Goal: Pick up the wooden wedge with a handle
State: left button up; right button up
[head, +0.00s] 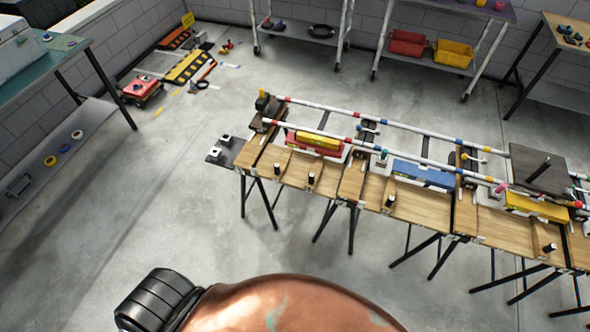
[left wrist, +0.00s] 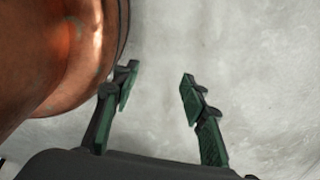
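Several wooden pieces with short black upright handles lie along the front of the long trestle table; one handle (head: 311,180) stands near the left end and another (head: 390,201) near the middle. A dark brown square slab (head: 540,172) with a black bar on top sits at the table's right end. I cannot tell which of these is the wedge. My left gripper (left wrist: 159,75) is open and empty, with bare concrete floor behind its green-padded fingers. It is not seen in the head view. My right gripper is not in view.
A shelf cart with a yellow bin (head: 453,53) stands behind. Floor (head: 130,220) is clear in front and left.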

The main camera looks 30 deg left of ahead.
aim_at(312, 179)
jog(key=u, duration=0.75)
